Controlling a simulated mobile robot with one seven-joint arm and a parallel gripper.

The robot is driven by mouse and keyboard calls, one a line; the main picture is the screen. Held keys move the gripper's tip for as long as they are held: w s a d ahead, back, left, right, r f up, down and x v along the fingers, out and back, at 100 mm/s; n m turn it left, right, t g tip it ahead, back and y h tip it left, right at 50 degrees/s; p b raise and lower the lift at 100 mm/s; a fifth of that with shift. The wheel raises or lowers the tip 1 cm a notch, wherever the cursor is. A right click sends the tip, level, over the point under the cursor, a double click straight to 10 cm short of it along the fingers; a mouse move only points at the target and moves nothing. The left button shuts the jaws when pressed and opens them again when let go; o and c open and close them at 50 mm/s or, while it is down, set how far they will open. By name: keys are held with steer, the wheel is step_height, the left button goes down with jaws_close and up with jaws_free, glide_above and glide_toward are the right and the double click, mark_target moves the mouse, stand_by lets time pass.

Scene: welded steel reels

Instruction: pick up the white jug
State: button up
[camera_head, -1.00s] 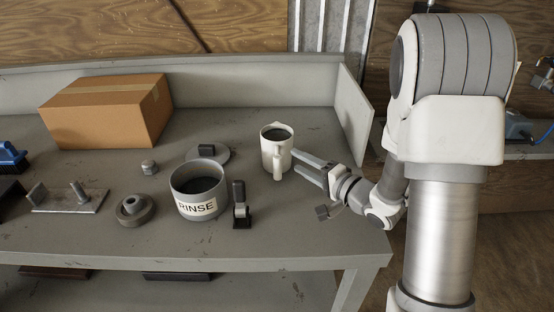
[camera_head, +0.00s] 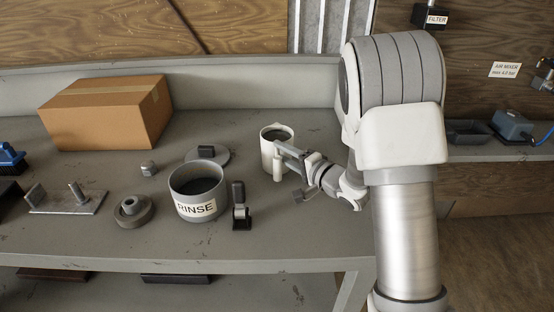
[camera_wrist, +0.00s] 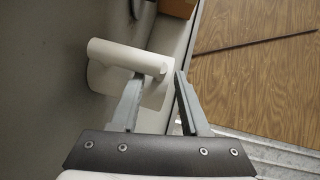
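The white jug (camera_head: 267,154) stands upright on the grey bench, with dark contents or a dark inside showing at its open top. My gripper (camera_head: 281,152) is at the jug's right side, by its handle, and covers part of the jug. In the wrist view, the jug (camera_wrist: 102,76) shows with its bar-like handle (camera_wrist: 122,54) across it. My gripper (camera_wrist: 159,79) is open there, one finger overlapping the jug and the handle's end showing between the fingertips. I cannot tell whether a finger touches it.
A grey pot labelled RINSE (camera_head: 197,190) stands left of the jug, with a dark clamp-like tool (camera_head: 240,207) beside it and a round lid (camera_head: 213,157) behind. A cardboard box (camera_head: 107,113) is at the back left. The bench front (camera_head: 290,240) is clear.

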jaws_close()
stand_by(1.1)
steer(key=shift+r, duration=0.15)
